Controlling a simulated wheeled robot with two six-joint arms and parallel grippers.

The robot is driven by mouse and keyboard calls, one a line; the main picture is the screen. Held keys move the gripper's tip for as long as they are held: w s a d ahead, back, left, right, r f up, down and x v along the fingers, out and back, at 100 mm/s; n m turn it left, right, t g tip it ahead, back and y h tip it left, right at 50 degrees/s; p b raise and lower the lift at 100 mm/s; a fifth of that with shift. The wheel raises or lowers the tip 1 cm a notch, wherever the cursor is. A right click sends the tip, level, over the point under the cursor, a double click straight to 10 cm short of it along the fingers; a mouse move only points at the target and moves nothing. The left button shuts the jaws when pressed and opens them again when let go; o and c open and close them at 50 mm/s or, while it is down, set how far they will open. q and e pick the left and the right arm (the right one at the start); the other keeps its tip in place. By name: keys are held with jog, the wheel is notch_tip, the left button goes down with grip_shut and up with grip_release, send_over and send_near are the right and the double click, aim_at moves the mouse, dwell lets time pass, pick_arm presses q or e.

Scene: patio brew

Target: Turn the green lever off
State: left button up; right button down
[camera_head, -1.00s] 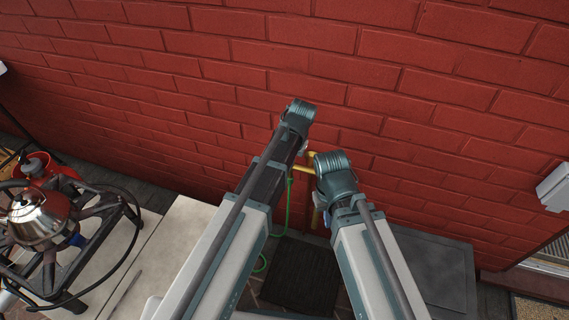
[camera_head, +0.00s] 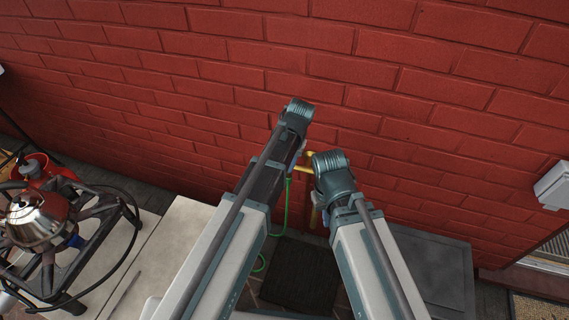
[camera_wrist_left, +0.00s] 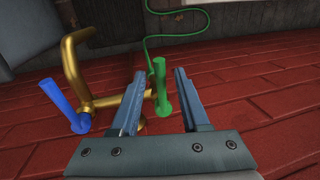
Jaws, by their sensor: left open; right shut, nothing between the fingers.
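The green lever (camera_wrist_left: 160,86) stands between the two fingers of my left gripper (camera_wrist_left: 158,84) in the left wrist view. The jaws are open, with a gap visible between the lever and the right-hand finger. How near the lever is to the other finger is hard to tell. In the head view my left gripper is hidden behind its own arm. My right gripper (camera_head: 326,217) shows only as a small part below its wrist, shut and empty. The lever is mounted on brass pipework (camera_wrist_left: 78,66), which also shows in the head view (camera_head: 312,156).
A blue lever (camera_wrist_left: 65,106) is on the same pipework, to the left. A green hose (camera_wrist_left: 148,42) curves behind the green lever. The red brick wall (camera_head: 180,80) is close behind the pipework. A kettle (camera_head: 38,217) on a black burner stands far left. A dark mat (camera_head: 300,275) lies below.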

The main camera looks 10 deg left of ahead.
pick_arm(q)
notch_tip(320, 180, up, 13)
jog(key=d+p, duration=0.2)
jog(key=p, duration=1.1)
jog(key=shift+s+d+r, duration=0.2)
jog(key=shift+s+d, duration=0.1)
jog(key=s+r+p, duration=0.4)
jog(key=s, duration=0.4)
jog(key=s+r+m+h+p, duration=0.1)
jog(key=s+r+p, duration=0.2)
jog(key=s, duration=0.6)
jog(key=shift+s+a+r+g+p, duration=0.15)
jog(key=shift+s+r+g+p, duration=0.2)
jog(key=shift+p, duration=0.25)
